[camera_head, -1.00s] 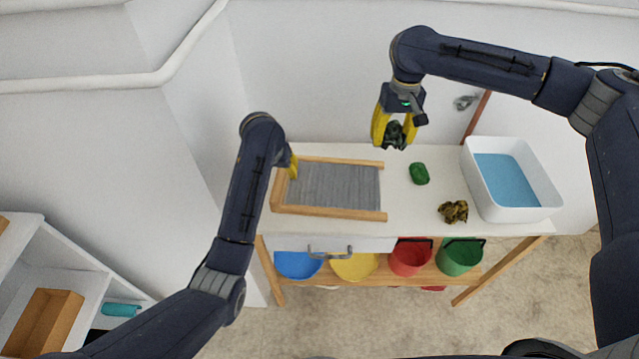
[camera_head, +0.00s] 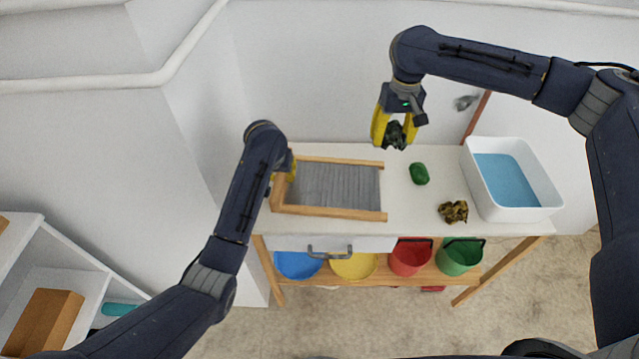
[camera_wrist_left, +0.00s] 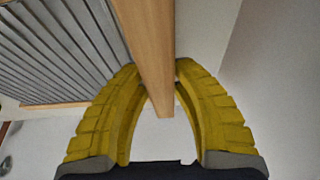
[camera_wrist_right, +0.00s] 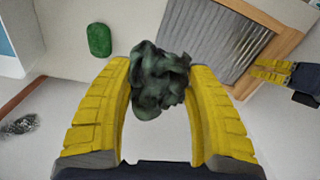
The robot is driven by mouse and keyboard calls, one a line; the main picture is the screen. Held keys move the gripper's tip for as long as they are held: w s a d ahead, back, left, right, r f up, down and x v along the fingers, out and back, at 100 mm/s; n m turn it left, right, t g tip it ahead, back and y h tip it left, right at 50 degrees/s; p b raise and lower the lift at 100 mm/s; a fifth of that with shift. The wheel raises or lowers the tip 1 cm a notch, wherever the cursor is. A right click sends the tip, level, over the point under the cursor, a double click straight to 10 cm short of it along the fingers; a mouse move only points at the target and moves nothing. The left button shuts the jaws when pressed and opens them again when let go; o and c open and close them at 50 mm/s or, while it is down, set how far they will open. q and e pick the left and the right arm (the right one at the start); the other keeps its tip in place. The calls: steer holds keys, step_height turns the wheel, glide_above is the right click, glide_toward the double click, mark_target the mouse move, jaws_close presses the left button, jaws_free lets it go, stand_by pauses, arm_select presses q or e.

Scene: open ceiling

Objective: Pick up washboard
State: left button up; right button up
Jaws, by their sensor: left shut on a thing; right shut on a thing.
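The washboard (camera_head: 335,186), a ribbed grey metal panel in a wooden frame, lies on the white table at its left part. My left gripper (camera_head: 287,172) is at the frame's left end, partly hidden behind my arm in the head view. In the left wrist view its yellow fingers (camera_wrist_left: 160,90) are shut on a wooden bar of the washboard (camera_wrist_left: 148,40). My right gripper (camera_head: 396,132) is above the table's back edge, right of the washboard. In the right wrist view its fingers (camera_wrist_right: 160,85) are shut on a dark green crumpled cloth (camera_wrist_right: 158,80).
A green soap-like block (camera_head: 419,174) and a brown-yellow crumpled cloth (camera_head: 453,212) lie right of the washboard. A white basin with blue water (camera_head: 547,203) stands at the table's right end. Coloured buckets (camera_head: 408,258) sit on the shelf below. A wall is behind.

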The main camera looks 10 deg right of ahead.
arm_select(q)
jaws_close()
steer(key=shift+r, duration=0.1)
step_height(320, 180, up, 10)
stand_by(0.6)
stand_by(0.5)
steer(key=shift+s+d+f, duration=0.1)
steer(key=shift+s+f, duration=0.1)
steer(key=shift+f, duration=1.8)
steer(key=shift+s+d+f, duration=0.1)
steer(key=shift+s+f, duration=0.05)
steer(key=shift+f, duration=1.85)
steer(key=shift+w+a+f, duration=0.1)
steer(key=shift+f, duration=0.3)
